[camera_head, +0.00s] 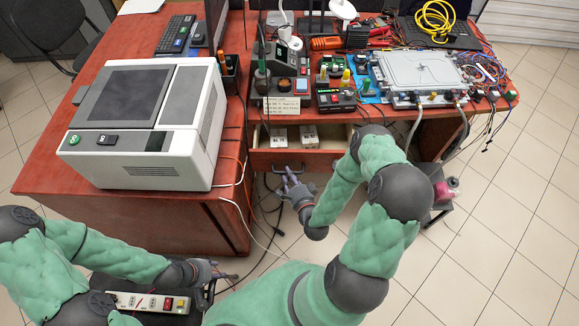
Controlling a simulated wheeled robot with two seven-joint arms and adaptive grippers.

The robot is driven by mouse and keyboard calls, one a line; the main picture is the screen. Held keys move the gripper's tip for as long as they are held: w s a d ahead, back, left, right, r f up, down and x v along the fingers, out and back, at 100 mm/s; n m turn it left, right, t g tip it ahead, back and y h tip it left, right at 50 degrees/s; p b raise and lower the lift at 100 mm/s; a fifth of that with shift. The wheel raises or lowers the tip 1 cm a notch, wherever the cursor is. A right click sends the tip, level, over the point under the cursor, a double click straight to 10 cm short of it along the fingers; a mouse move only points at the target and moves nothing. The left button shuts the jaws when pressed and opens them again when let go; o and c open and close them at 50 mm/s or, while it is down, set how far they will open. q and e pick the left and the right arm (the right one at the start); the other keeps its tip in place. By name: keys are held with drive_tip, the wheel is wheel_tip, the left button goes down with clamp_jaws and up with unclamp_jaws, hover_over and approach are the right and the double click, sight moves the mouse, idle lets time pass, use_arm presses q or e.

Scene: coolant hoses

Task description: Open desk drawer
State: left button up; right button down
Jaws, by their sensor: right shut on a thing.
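The desk drawer (268,158) below the red-brown desk top is pulled out, and its inside shows. Two small white boxes (279,137) (309,135) lie in it. My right gripper (283,174) is at the drawer's front, shut on the drawer handle (275,168). Its fingers cover part of the handle, and my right forearm hides the drawer's right end. My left gripper (222,276) is low at the left, away from the drawer, near a power strip. Its fingers are too small and dark to tell open from shut.
A large white-grey machine (150,120) stands on the desk left of the drawer. Electronics, cables and a metal box (420,68) crowd the desk top behind it. A power strip (150,301) lies by my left arm. Loose cables hang below the drawer. Tiled floor (520,220) is clear at right.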

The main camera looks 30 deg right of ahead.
drive_tip(key=shift+s+a, duration=0.3)
drive_tip(key=shift+s, duration=0.2)
drive_tip(key=c, duration=1.1)
unclamp_jaws()
drive_tip(key=v, duration=1.2)
